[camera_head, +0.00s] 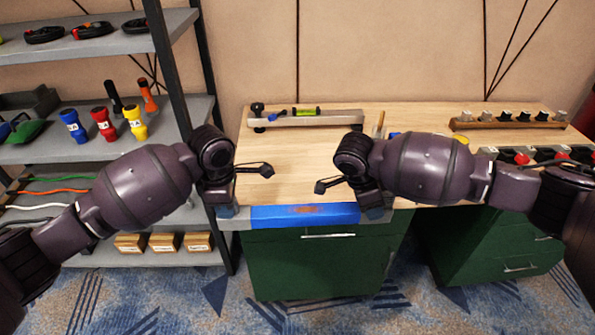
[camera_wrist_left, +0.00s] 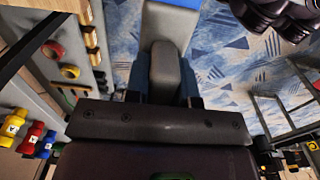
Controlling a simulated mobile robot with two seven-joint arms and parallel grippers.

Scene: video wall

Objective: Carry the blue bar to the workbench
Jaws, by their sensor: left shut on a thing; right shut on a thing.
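The blue bar (camera_head: 305,215), with grey ends and a reddish mark in its middle, lies level across the front of the workbench (camera_head: 290,165). It hides part of the bench's front edge. I cannot tell whether it touches the bench. My left gripper (camera_head: 227,211) is shut on its left end. My right gripper (camera_head: 374,213) is shut on its right end. In the left wrist view the left fingers (camera_wrist_left: 164,80) close on the grey end, and a little of the blue bar (camera_wrist_left: 210,32) shows at the top.
A grey shelf rack (camera_head: 190,110) with flashlights, cables and boxes stands close on the left. A level fixture (camera_head: 305,119) lies at the bench's back. A wooden rack of knobs (camera_head: 510,121) stands at the back right. The bench top's left middle is clear.

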